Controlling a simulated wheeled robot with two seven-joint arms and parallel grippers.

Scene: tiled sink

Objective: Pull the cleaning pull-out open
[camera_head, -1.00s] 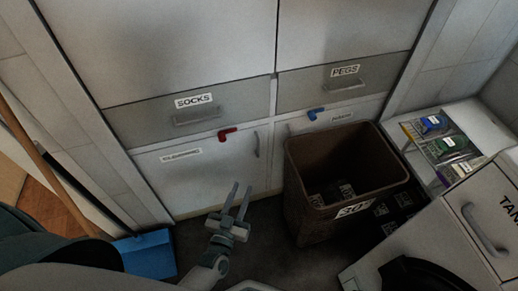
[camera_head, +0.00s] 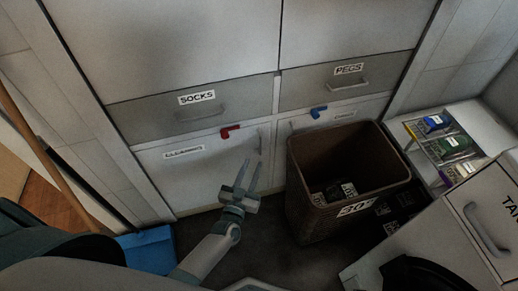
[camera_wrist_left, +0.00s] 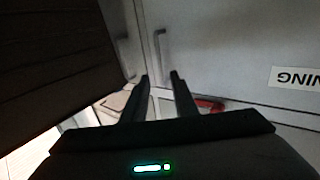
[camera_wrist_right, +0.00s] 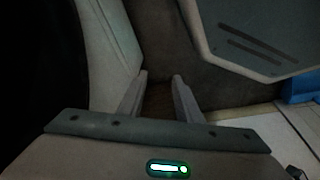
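The cleaning pull-out (camera_head: 200,178) is the pale lower-left front under the socks drawer, and it looks shut. Its label (camera_head: 184,152) is blurred here; in the left wrist view the label (camera_wrist_left: 296,78) shows upside down, partly cut off. Its upright bar handle (camera_head: 261,141) is near its right edge; it also shows in the left wrist view (camera_wrist_left: 159,48). A red lever (camera_head: 230,131) sits at its top edge. My left gripper (camera_head: 248,168) is open and empty, its fingertips just below the handle, with no visible grip. My right gripper (camera_wrist_right: 160,78) is open and empty.
A brown bin (camera_head: 345,185) with dark boxes stands right of the pull-out, close to my left gripper. A blue lever (camera_head: 318,112) tops the neighbouring front. A blue dustpan (camera_head: 148,248) lies at left by a broom handle (camera_head: 45,150). Dark floor is clear before the pull-out.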

